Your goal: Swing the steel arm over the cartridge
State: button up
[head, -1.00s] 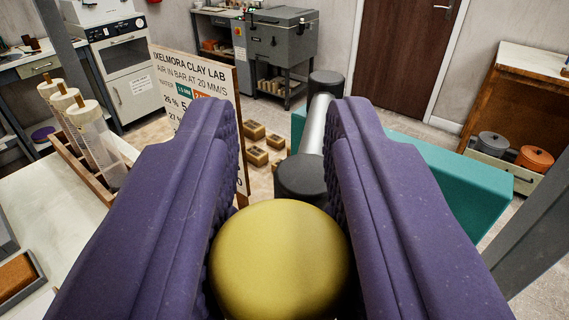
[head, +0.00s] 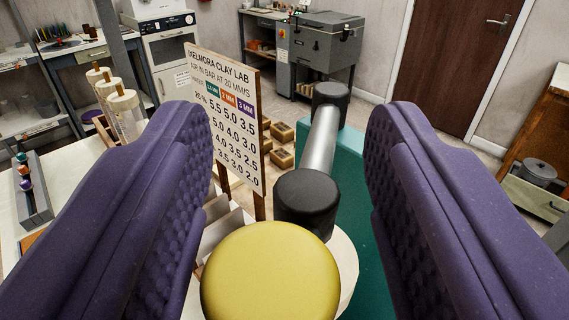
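The steel arm (head: 320,140) is a bright bar between two black round ends, the far one (head: 330,92) and the near one (head: 305,200). A yellow round knob (head: 270,275) sits at the near end, low in the picture. My gripper (head: 288,125) has two purple padded fingers spread wide, one on each side of the knob and bar, with clear gaps and nothing held. What lies under the knob is hidden.
A sign board (head: 228,125) with pressure numbers stands just left of the arm. A teal block (head: 350,170) lies right of and below it. A white worktop (head: 75,205) holds a grey rack (head: 32,195) at the left. Small wooden boxes (head: 282,158) lie on the floor behind.

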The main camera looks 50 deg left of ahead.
jog(key=shift+s+f, duration=0.1)
jog(key=v, duration=0.7)
jog(key=shift+s+d, duration=0.2)
jog(key=shift+d, duration=0.1)
